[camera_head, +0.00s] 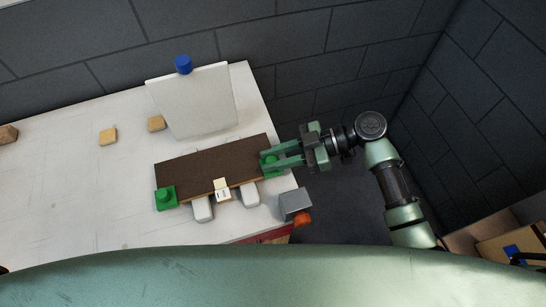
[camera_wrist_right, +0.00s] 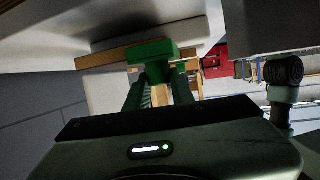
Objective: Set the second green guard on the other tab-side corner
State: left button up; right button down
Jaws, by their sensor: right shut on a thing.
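The brown board (camera_head: 210,170) lies on the white table with a pale tab (camera_head: 222,190) on its front long edge. One green guard (camera_head: 165,198) sits at its front left corner. My right gripper (camera_head: 274,160) reaches in from the right, shut on the second green guard (camera_head: 267,165) at the board's right end. In the right wrist view this guard (camera_wrist_right: 152,50) shows between the fingers, against the board's edge. I cannot tell whether it is fully seated; the fingers partly hide it. My left gripper is not in view.
Two pale grey blocks (camera_head: 203,209) stick out at the board's front. A grey block (camera_head: 295,203) and an orange piece (camera_head: 302,219) are at the table's right edge. A pale panel with a blue knob (camera_head: 184,64) stands behind. Small wooden blocks (camera_head: 108,137) lie on the left, with free table around.

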dwell(0.4)
jog(key=shift+f+b, duration=0.15)
jog(key=shift+b, duration=0.3)
jog(key=c, duration=1.1)
grip_release()
